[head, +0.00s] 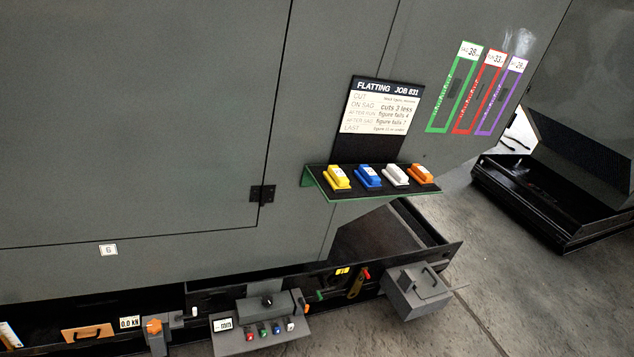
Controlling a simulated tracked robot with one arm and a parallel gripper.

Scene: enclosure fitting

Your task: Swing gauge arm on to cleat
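The gauge arm and cleat are too small to name surely. Low in the view, a grey gauge box (270,307) sits beside a small display reading mm (222,324). An orange tip shows at its right end. An orange knob (153,326) on a grey bracket is further left, beside a 0.0 kN display (130,322). My gripper is not in view.
A green-edged shelf (325,190) holds yellow, blue, white and orange blocks under a job board (380,105). Coloured frames (478,90) are on the grey enclosure wall (140,120). A grey handled box (415,290) juts out at the lower right.

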